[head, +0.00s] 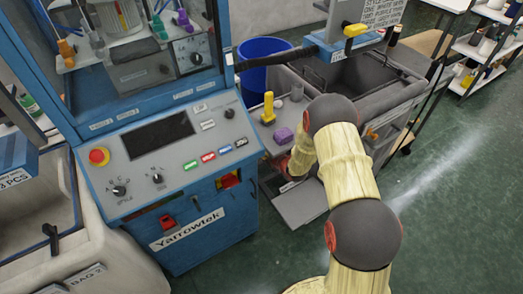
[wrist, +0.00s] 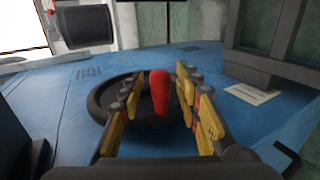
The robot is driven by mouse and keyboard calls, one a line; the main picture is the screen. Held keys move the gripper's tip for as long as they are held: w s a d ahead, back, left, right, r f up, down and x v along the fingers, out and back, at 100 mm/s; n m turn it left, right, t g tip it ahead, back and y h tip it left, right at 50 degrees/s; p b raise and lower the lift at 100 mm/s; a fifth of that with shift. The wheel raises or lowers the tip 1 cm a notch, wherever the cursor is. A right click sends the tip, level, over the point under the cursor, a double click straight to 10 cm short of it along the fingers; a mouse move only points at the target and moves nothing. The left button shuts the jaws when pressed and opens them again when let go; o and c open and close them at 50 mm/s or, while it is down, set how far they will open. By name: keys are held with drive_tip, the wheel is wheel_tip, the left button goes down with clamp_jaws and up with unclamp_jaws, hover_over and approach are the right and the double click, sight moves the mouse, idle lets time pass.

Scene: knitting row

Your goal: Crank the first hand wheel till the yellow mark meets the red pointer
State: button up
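A black hand wheel (wrist: 104,97) is set against a blue machine surface in the wrist view. Its red handle (wrist: 159,88) sticks out towards me. My gripper (wrist: 160,92) is open, with its yellow-padded fingers on either side of the handle and a visible gap on both sides. A yellow mark and a red pointer cannot be made out in either view. In the head view my arm reaches away beside the machine; the wheel and my gripper are hidden there.
A blue bin (head: 262,62) and grey tubs (head: 350,85) are behind my arm. Shelves (head: 490,50) stand at the far right. Green floor is clear at lower right.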

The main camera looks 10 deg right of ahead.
drive_tip(key=v, duration=1.2)
idle(0.3)
drive_tip(key=s+d+f+m+g+h, duration=0.4)
drive_tip(key=s+d+f+m+g, duration=0.2)
drive_tip(key=s+f+m, duration=0.3)
drive_tip(key=s+d+r+m+g+h, duration=0.1)
drive_tip(key=s+d+r+m+g, duration=0.15)
drive_tip(key=s+r+m, duration=0.35)
drive_tip(key=s+a+r+m, duration=0.2)
drive_tip(key=s+a+r, duration=0.2)
drive_tip(key=s+r, duration=0.3)
drive_tip(key=s+a+r+m+t, duration=0.1)
drive_tip(key=s+a+r, duration=0.3)
drive_tip(key=r, duration=1.2)
drive_tip(key=s+a+r+m+t+y, duration=0.1)
drive_tip(key=s+a+r+m, duration=0.2)
drive_tip(key=s+r, duration=0.7)
wheel_tip(320, 180, up, 2)
drive_tip(key=shift+a+r+m, duration=0.1)
drive_tip(key=shift+a+m, duration=0.2)
drive_tip(key=shift+a, duration=0.5)
